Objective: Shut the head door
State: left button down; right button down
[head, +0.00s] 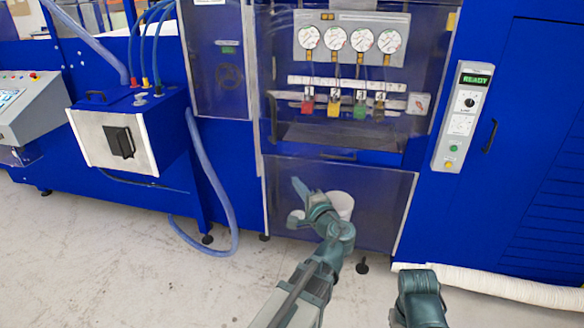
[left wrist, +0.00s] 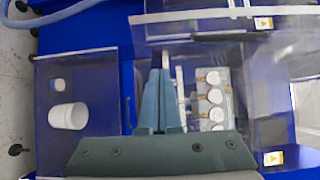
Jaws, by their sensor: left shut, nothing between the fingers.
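A clear panel with a pale frame, which I take for the head door (head: 277,100), spans the bay around the gauges in the head view. I cannot tell how far it stands open. A dark handle (head: 338,156) sits below the bay. My left gripper (head: 299,187) is shut and empty, in front of the lower clear panel (head: 385,205). In the left wrist view its fingers (left wrist: 160,85) lie together, and the gauges (left wrist: 214,97) show beyond them. My right arm shows at the bottom right of the head view; its fingers are out of view.
A white cup (head: 340,204) shows at the lower panel and in the left wrist view (left wrist: 68,115). Several colored tags hang under the gauges. A control strip reading READY (head: 463,115) is at right. A blue hose (head: 208,190) loops at left. The floor in front is open.

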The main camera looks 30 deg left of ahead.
aim_at(276, 157)
pick_arm(q)
jog(key=x, duration=1.4)
jog(key=shift+a, duration=0.1)
